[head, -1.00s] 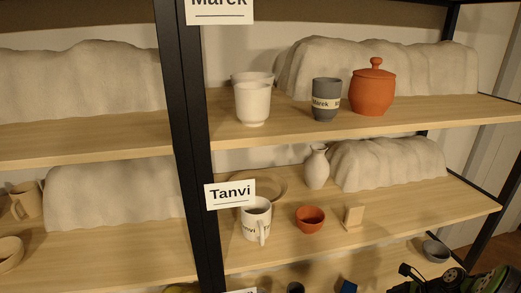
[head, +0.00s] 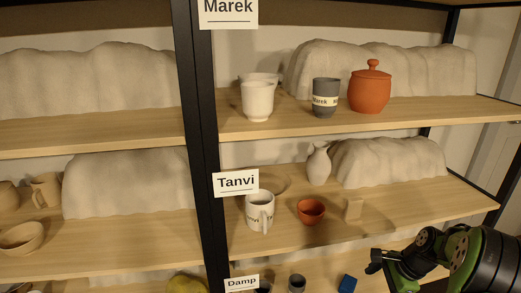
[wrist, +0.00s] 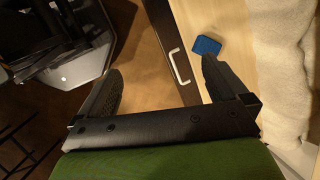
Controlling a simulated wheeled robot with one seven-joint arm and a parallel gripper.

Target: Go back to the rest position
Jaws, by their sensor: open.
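My gripper (wrist: 160,85) is open in the wrist view, its two dark fingers wide apart with nothing between them. In the head view my gripper (head: 374,262) shows at the lower right, in front of the lower shelves and apart from the pottery. The wrist view looks down past a dark shelf edge with a white handle-shaped piece (wrist: 178,67). A blue block (wrist: 206,46) lies on the pale shelf board beyond the right finger; it also shows in the head view (head: 347,284).
The upper shelf (head: 440,107) holds white cups (head: 257,102), a grey Marek cup (head: 325,92) and a red lidded jar (head: 370,90). The Tanvi shelf (head: 395,215) holds a white mug (head: 260,213), a red bowl (head: 311,211) and a white vase (head: 319,165). A black post (head: 203,130) divides the bays.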

